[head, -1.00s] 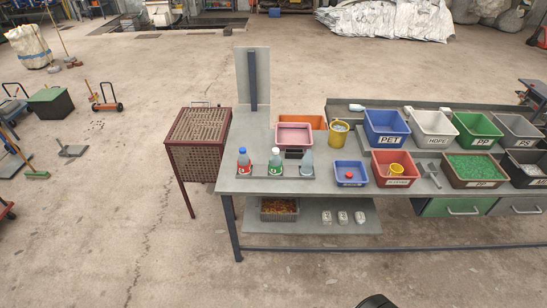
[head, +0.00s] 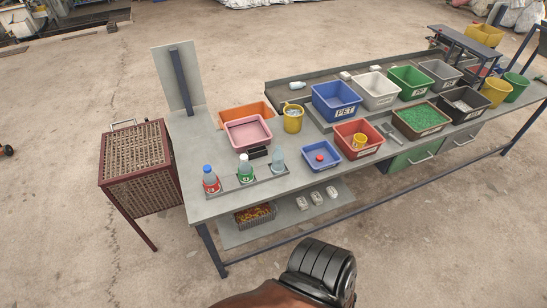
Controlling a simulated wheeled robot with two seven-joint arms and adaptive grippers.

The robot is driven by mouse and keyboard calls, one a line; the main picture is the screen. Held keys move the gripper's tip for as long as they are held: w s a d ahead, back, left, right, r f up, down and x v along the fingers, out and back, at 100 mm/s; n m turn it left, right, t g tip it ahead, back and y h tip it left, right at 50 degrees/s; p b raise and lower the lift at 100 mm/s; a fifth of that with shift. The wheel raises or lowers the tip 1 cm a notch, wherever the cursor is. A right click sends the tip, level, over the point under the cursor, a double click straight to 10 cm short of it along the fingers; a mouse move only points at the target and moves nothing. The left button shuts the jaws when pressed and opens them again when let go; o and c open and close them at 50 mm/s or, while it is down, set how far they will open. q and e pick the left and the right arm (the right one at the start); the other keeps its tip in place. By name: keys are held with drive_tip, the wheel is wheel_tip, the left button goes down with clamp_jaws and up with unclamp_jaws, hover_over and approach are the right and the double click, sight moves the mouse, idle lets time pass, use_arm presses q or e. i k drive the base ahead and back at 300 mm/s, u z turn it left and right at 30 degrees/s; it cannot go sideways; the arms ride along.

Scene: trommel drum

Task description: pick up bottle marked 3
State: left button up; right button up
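Three bottles stand upright in a row on a flat grey tray (head: 262,180) at the near left of the grey table. The left bottle (head: 211,181) has a blue cap and a red label. The middle bottle (head: 245,170) has a white cap and a green label. The right bottle (head: 278,161) is pale blue and translucent, with no label that I can make out. The marks on the labels are too small to read, so I cannot tell which is marked 3. Neither of my grippers is in view; a dark ribbed part of my own body shows at the bottom.
A pink bin (head: 248,146) and an orange bin (head: 238,115) stand behind the bottles. A small blue tray (head: 334,165) and a red bin (head: 347,143) stand to their right. A brown mesh cage (head: 138,170) stands left of the table (head: 205,207). The floor in front is clear.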

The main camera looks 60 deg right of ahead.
sight(278, 166)
drive_tip(key=z, duration=0.45)
drive_tip(key=i, duration=0.6)
drive_tip(key=z, duration=0.7)
